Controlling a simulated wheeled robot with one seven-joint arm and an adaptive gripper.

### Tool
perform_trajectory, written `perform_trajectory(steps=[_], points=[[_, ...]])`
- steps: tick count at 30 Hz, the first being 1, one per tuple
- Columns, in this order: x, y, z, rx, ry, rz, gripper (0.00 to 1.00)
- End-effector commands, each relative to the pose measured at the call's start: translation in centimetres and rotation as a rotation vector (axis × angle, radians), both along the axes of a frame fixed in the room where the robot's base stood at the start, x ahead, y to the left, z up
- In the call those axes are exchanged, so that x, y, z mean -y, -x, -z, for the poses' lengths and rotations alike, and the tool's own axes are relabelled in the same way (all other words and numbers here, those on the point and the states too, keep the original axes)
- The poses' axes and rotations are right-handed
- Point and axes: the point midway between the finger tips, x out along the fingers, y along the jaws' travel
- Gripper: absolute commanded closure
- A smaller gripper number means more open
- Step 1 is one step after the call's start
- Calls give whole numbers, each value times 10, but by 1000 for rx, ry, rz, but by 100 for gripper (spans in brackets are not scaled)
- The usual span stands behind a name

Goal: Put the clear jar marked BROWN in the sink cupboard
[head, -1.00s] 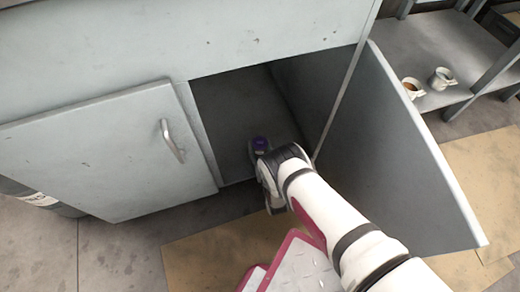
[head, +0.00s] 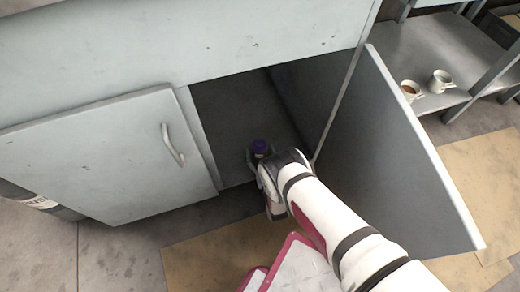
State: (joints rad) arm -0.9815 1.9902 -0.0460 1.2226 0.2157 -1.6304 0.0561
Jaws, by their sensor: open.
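The sink cupboard (head: 225,110) is a pale grey metal unit with its right door (head: 405,150) swung open and its left door (head: 110,150) closed. A small jar with a purple lid (head: 259,147) stands on the dark cupboard floor near the front opening. Its body is mostly hidden, and no marking can be read. My gripper (head: 257,158) reaches in through the opening, with its fingers around or beside the jar. The jaws are open; whether they touch the jar cannot be seen.
The open door stands close to the right of my arm. A grey shelf (head: 450,50) at the upper right holds two cups (head: 442,81). Flat tan sheets (head: 200,258) lie on the floor. A dark cylinder (head: 40,203) stands at the left edge.

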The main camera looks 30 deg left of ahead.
Motion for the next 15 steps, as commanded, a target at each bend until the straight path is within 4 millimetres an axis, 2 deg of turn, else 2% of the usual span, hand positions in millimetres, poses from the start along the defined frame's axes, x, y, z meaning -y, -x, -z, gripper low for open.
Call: perform_trajectory(steps=[9, 15], points=[[46, 46, -2, -1, 1, 1, 30], [67, 67, 1, -1, 1, 0, 30]])
